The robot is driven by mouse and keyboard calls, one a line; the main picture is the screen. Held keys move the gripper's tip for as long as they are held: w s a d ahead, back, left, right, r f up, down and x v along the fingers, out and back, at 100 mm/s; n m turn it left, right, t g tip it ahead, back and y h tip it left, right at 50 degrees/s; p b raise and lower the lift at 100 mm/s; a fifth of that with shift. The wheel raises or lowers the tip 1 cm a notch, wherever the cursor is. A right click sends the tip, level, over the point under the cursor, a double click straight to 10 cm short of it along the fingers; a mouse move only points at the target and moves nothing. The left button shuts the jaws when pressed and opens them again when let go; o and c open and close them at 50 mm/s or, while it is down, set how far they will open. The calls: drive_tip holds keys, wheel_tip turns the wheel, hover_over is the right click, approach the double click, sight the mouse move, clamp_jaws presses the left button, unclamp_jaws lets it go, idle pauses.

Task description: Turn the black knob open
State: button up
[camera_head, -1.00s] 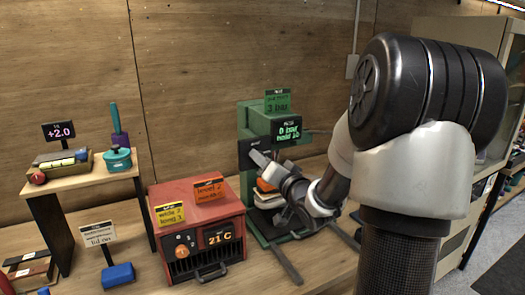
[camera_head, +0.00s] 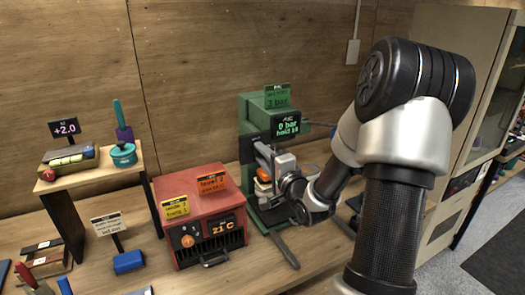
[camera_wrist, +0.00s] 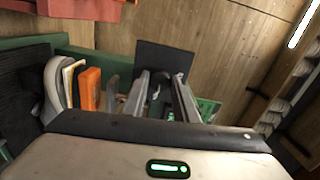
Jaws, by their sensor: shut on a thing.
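The green press-like machine (camera_head: 250,112) stands against the wooden wall, with a lit display (camera_head: 290,127) that reads 0 bar. My gripper (camera_head: 264,150) is at its front, below the display. In the wrist view, my gripper's fingers (camera_wrist: 161,82) reach a dark square plate (camera_wrist: 166,56). A small dark piece (camera_wrist: 156,88), seemingly the black knob, shows between the fingers and they are shut on it. The knob's shape and turn angle are mostly hidden; in the head view my gripper covers it.
A red box (camera_head: 185,185) with an orange dial (camera_head: 188,240) and a front handle stands left of the machine. Orange and pale items (camera_wrist: 90,88) sit beside my fingers in the wrist view. A small wooden stand (camera_head: 95,173) holds a teal pot farther left.

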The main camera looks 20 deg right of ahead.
drive_tip(key=shift+m, duration=0.5)
drive_tip(key=o, duration=1)
